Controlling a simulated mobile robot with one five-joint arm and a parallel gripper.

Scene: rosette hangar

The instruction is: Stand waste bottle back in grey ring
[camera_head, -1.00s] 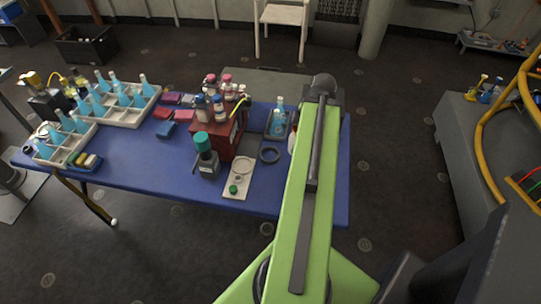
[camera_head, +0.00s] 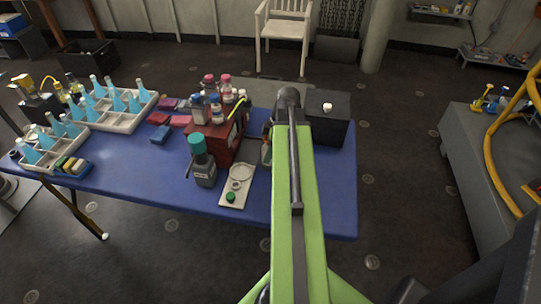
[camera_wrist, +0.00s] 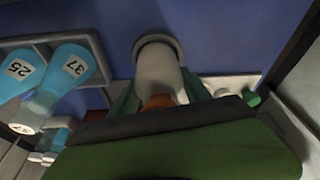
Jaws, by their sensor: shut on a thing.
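The waste bottle (camera_wrist: 157,74) is white with an orange neck. My gripper (camera_wrist: 160,92) is shut on it, with a green finger on each side. The grey ring (camera_wrist: 158,36) lies on the blue table, and its rim shows around the far end of the bottle in the wrist view. I cannot tell whether the bottle's base is inside the ring or held above it.
Blue bottles numbered 25 (camera_wrist: 16,72) and 37 (camera_wrist: 76,66) stand close by, at a grey tray (camera_wrist: 42,41). A white plate (camera_head: 228,199) with a green lid (camera_head: 230,196), a red rack (camera_head: 236,142) and a black box (camera_head: 328,130) share the table (camera_head: 130,185).

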